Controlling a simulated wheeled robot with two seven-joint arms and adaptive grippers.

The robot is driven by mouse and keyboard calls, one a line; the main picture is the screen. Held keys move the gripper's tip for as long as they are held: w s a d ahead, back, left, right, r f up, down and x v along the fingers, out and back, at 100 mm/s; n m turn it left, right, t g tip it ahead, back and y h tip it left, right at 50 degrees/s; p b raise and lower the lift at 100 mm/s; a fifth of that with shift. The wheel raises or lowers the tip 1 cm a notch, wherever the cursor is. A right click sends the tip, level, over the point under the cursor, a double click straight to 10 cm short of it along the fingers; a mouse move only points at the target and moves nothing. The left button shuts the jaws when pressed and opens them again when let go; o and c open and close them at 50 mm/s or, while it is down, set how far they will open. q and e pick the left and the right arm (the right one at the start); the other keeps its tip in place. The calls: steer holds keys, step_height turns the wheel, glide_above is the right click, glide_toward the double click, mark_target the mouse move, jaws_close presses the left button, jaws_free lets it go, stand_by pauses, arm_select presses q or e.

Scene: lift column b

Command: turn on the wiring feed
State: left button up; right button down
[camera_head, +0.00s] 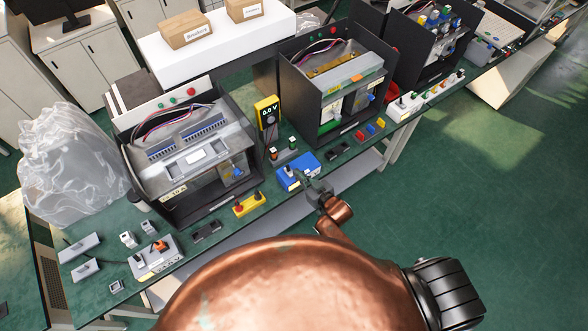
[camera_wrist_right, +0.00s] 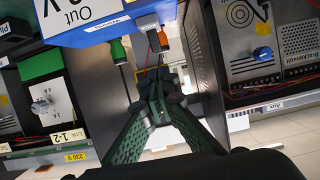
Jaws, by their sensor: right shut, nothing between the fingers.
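A blue supply box (camera_head: 296,170) sits on the green bench between two dark cabinets. In the right wrist view the box (camera_wrist_right: 98,32) fills the upper left, with a white label on which "Out" and "V" show. A yellow meter (camera_head: 267,112) behind reads 0.0 V. My left gripper is not in view.
An open cabinet (camera_head: 140,170) stands left and another (camera_head: 290,80) right of the box. A yellow box (camera_head: 249,205) and small red, yellow and blue blocks (camera_head: 370,131) lie near the front edge. Clear floor (camera_head: 480,150) lies to the right.

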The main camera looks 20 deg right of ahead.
steer(key=v, duration=0.8)
steer(key=shift+s+r+b, duration=0.25)
steer(key=shift+r+b, duration=0.15)
steer(key=shift+r, duration=0.1)
steer(key=shift+d, duration=0.1)
steer(key=s+d+f+g+h+b, duration=0.1)
steer(key=s+d+f+g+b, duration=0.2)
steer(key=f, duration=0.9)
steer(key=s+d+f+m+g+h+b, duration=0.1)
steer(key=s+d+f, duration=0.4)
steer(key=f, duration=0.7)
steer(key=s+d+f+g+h+b, duration=0.15)
steer(key=s+f, duration=0.35)
steer(key=f, duration=0.7)
steer(key=s+d+f+g+b, duration=0.1)
steer(key=s+f+g+b, duration=0.1)
steer(key=s+f, duration=0.6)
steer(key=s+f+g+b, duration=0.2)
steer(key=s+f, duration=0.5)
steer(key=s, duration=0.7)
steer(key=s+d+f+m+g+h+b, duration=0.1)
steer(key=s+f+g+b, duration=0.1)
steer(key=s+f, duration=0.6)
steer(key=s+g, duration=0.1)
steer(key=s, duration=0.2)
steer(key=shift+d+f+b, duration=0.3)
steer(key=shift+d+f, duration=0.05)
